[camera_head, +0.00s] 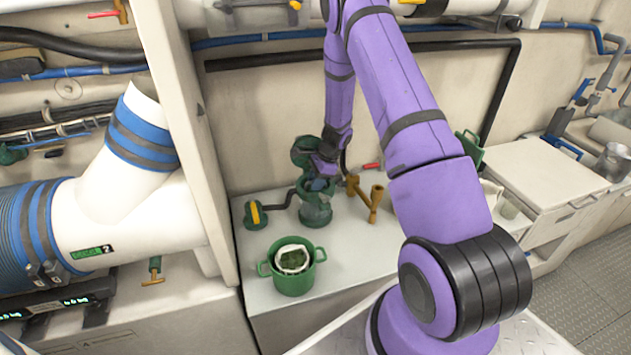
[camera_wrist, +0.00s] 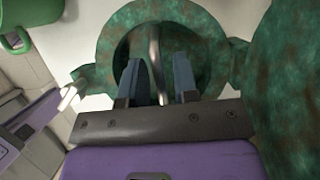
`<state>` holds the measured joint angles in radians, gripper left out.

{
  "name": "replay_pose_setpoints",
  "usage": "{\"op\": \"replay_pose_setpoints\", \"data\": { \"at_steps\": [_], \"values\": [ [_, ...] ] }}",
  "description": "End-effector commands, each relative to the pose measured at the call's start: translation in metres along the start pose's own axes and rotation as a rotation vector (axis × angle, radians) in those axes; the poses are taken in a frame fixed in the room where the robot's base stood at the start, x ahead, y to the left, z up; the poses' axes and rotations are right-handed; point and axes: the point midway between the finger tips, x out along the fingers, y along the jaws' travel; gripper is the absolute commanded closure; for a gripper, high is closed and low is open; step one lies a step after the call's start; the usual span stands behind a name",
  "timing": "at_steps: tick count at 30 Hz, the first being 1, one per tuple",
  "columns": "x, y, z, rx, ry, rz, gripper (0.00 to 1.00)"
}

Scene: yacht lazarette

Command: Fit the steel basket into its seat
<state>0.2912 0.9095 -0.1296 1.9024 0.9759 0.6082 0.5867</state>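The seat is a green, rust-mottled strainer housing (camera_head: 315,212) on the white bench; its round opening (camera_wrist: 112,38) shows in the wrist view. My gripper (camera_head: 318,183) points down into this opening from above. In the wrist view my gripper (camera_wrist: 160,72) has its two dark fingers apart. A thin steel bar, seemingly the handle of the steel basket (camera_wrist: 155,50), stands between the fingers, with gaps visible beside it. The rest of the basket is hidden by my gripper and the housing, so how deep it sits cannot be told.
A raised green round lid (camera_head: 304,150) stands right behind the housing; a large green surface (camera_wrist: 292,80) fills the wrist view's right. A green pot (camera_head: 294,275) with a white-rimmed opening stands in front. A yellow-and-green device (camera_head: 255,214) is left, brass fittings (camera_head: 375,202) right.

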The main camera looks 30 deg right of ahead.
Motion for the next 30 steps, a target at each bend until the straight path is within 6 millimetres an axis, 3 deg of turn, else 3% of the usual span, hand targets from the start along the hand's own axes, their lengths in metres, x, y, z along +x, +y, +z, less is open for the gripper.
{"op": "replay_pose_setpoints", "data": {
  "at_steps": [13, 30],
  "values": [
    [-0.010, -0.001, 0.001, 0.000, 0.001, -0.003, 0.65],
    [-0.109, -0.001, 0.002, 0.000, 0.000, -0.003, 0.65]
  ]
}}
